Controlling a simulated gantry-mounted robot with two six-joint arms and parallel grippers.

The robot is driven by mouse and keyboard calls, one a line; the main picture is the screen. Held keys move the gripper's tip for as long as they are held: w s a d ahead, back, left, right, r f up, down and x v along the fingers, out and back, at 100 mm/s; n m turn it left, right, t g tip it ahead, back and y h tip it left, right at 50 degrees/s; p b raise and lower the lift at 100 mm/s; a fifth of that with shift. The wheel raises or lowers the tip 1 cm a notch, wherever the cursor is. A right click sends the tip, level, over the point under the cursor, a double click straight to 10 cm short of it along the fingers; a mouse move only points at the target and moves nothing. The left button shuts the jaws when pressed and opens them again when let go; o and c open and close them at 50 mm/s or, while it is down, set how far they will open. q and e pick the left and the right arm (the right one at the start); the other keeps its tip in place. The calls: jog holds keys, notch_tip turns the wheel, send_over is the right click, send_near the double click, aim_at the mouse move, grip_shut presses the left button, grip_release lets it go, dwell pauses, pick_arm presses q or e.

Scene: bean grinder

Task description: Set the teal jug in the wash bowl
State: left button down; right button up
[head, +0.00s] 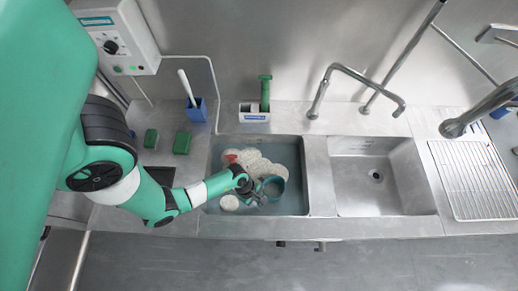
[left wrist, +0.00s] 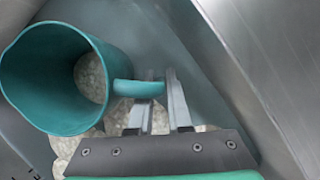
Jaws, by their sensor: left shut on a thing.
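The teal jug (head: 280,184) is over the right part of the left basin, which seems to be the wash bowl (head: 291,152). In the left wrist view the jug (left wrist: 28,72) is tilted, with its open mouth toward the camera. Its handle (left wrist: 137,88) lies at my left gripper's fingers. My left gripper (head: 258,194) is shut on the handle, and the fingers also show in the left wrist view (left wrist: 160,104). I cannot tell whether the jug touches the bowl's bottom. My right gripper is not in view.
Pale round dishes (head: 255,165) and a red item (head: 231,157) lie in the bowl. An empty basin (head: 370,185) and a tap (head: 345,72) are to the right. A blue brush holder (head: 197,110) and green blocks (head: 182,142) stand at the back left.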

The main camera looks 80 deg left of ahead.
aim_at(270, 195)
pick_arm(q)
notch_tip(270, 195, down, 3)
jog(key=shift+r+b, duration=0.1)
jog(key=shift+b, duration=0.2)
jog(key=shift+f+b, duration=0.95)
jog(key=shift+f, duration=0.85)
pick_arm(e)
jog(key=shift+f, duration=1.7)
pick_arm(q)
jog(key=shift+w+f, duration=0.1)
jog(key=shift+f, duration=0.05)
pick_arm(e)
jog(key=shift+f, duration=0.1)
pick_arm(q)
jog(key=c, duration=0.8)
grip_release()
jog(key=shift+c, duration=0.2)
